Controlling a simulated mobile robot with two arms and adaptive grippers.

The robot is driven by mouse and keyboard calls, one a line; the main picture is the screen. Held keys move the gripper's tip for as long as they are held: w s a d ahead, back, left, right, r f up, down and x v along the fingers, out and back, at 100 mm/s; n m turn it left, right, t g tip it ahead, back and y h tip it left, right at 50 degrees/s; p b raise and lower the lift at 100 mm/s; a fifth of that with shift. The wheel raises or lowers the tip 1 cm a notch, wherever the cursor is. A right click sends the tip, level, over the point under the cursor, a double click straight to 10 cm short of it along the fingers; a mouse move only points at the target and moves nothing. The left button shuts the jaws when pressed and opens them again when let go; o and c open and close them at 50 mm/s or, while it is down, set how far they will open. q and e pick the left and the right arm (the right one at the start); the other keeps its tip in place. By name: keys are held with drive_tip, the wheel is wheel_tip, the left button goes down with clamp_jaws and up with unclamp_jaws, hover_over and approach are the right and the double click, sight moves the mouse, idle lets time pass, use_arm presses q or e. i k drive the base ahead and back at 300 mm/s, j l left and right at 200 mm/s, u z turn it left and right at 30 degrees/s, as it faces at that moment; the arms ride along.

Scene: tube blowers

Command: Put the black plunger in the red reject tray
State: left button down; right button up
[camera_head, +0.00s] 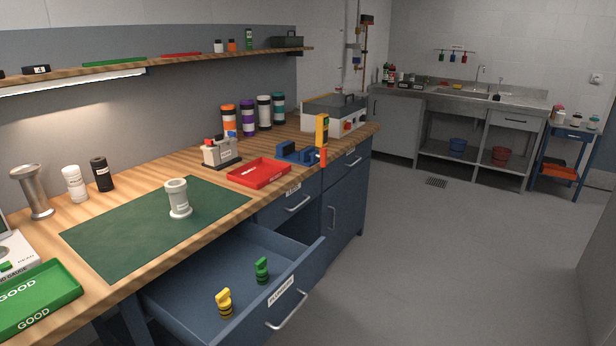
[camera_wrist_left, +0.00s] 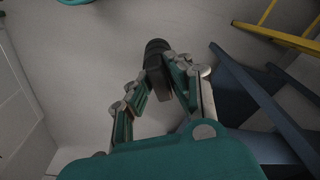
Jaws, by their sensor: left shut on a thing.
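In the left wrist view my left gripper (camera_wrist_left: 160,74) is shut on the black plunger (camera_wrist_left: 156,47). The plunger's flat tab is between the fingertips and its dark round body sticks out beyond them. My right gripper is in neither view.
An open blue drawer (camera_head: 190,291) below the bench holds a yellow plunger (camera_head: 224,302) and a green plunger (camera_head: 262,270). A white fitting (camera_head: 178,198) stands on the green mat (camera_head: 125,232). A grey block device (camera_head: 221,153) and a blue fixture (camera_head: 297,154) stand near the red tray.

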sight(264, 172)
drive_tip(key=i+l+z, duration=0.1)
drive_tip(key=i+z, duration=0.8)
drive_tip(key=i+j, duration=0.15)
drive_tip(key=i, duration=0.8)
drive_tip(key=i+j+u, duration=0.1)
drive_tip(key=i, duration=0.8)
drive_tip(key=j, duration=0.05)
